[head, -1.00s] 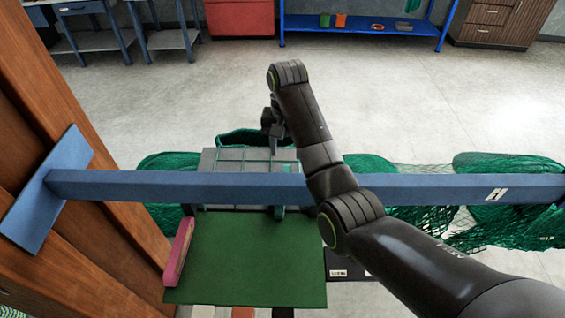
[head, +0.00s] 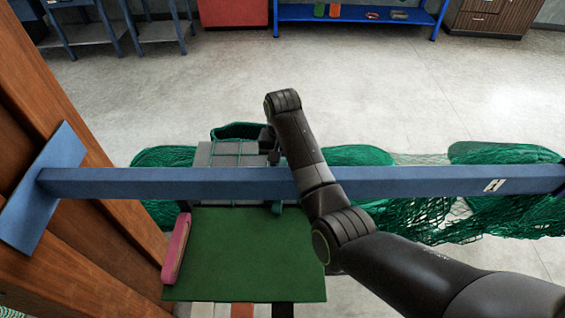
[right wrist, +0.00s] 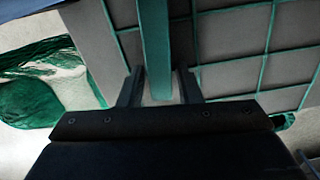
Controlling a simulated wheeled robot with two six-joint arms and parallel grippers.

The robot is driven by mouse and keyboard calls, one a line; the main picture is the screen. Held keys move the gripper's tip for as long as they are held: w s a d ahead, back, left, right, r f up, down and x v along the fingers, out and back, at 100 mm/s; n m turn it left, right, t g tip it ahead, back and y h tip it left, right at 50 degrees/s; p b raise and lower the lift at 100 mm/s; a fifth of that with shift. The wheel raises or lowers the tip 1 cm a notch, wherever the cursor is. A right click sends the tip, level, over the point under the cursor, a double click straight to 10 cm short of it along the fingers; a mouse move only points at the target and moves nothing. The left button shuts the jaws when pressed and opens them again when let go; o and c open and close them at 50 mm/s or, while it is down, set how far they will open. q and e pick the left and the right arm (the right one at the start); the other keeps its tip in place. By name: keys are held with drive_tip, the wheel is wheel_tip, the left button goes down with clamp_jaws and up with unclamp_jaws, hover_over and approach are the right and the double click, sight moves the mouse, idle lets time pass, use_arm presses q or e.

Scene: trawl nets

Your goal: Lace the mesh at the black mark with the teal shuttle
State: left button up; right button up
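The teal shuttle (right wrist: 154,45) runs between the two fingers of my right gripper (right wrist: 158,88) in the right wrist view. The gripper looks shut on it, in front of the mesh. A teal end, likely the shuttle's (head: 277,207), shows below the blue beam in the head view. The mesh (right wrist: 235,50) is green twine in squares over a grey board; it also shows in the head view (head: 232,149), partly behind the beam. My right gripper (head: 268,138) is mostly hidden by my arm there. I cannot make out the black mark. My left gripper is not in view.
The blue beam (head: 150,182) crosses in front of the mesh, fixed to a wooden post (head: 55,215). A green board (head: 245,255) lies below it, with a pink block (head: 176,250) at its left edge. Green netting (head: 485,190) hangs at right.

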drive_tip(key=shift+w, duration=0.1)
clamp_jaws()
drive_tip(key=shift+w+f+b, duration=0.1)
drive_tip(key=shift+w+b, duration=1)
drive_tip(key=shift+w, duration=0.6)
drive_tip(key=shift+w+b, duration=1.25)
drive_tip(key=shift+w, duration=0.15)
drive_tip(key=shift+r, duration=0.2)
drive_tip(key=shift+r, duration=0.15)
wheel_tip(320, 180, up, 3)
drive_tip(key=p, duration=0.3)
wheel_tip(320, 180, up, 2)
drive_tip(key=shift+p, duration=0.95)
wheel_tip(320, 180, up, 10)
